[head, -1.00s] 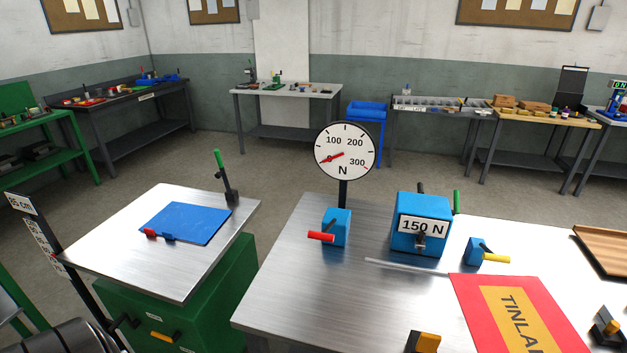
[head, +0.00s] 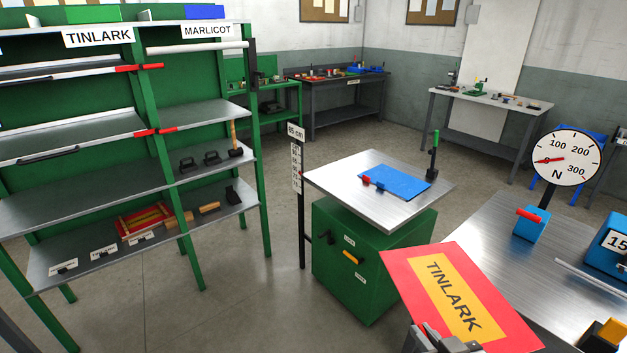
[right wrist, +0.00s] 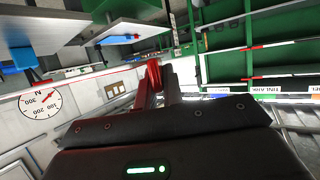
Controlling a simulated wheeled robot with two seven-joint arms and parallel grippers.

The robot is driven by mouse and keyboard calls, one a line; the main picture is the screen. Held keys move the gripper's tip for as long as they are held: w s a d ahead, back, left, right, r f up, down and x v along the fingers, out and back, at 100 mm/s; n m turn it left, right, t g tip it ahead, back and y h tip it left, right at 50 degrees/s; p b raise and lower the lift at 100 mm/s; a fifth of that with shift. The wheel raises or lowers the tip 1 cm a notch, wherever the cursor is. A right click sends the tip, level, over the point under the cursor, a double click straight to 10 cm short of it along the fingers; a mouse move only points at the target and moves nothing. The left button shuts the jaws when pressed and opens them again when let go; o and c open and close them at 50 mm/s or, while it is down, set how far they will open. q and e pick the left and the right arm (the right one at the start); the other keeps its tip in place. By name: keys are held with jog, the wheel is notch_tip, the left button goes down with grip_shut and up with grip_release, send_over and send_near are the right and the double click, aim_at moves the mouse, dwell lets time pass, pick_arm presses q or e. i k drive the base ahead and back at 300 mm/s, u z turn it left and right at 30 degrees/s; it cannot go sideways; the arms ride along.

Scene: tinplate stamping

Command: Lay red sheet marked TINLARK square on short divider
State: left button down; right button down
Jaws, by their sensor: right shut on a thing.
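The red sheet marked TINLARK (head: 452,297), with a yellow panel, is in the head view at lower right, tilted and clear of the bench behind it. My right gripper (head: 440,342) is shut on its near edge. In the right wrist view, my right gripper (right wrist: 158,85) shows a red strip between its fingers, seemingly the sheet nearly edge-on. The green rack (head: 262,195) at left carries a TINLARK sign (head: 98,36) over shelves with red-tipped bars. I cannot tell which part is the short divider. My left gripper is not in view.
A small steel-topped table (head: 345,190) on a green cabinet holds a blue sheet (head: 400,181). A height post (head: 299,215) stands between it and the rack. The steel bench (head: 500,235) with a dial (head: 567,158) is at right. Floor before the rack is clear.

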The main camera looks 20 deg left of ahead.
aim_at(393, 179)
jog(key=z, duration=0.25)
jog(key=i, duration=1.35)
jog(key=u, duration=0.6)
jog(key=i, duration=0.95)
jog(key=u, duration=0.55)
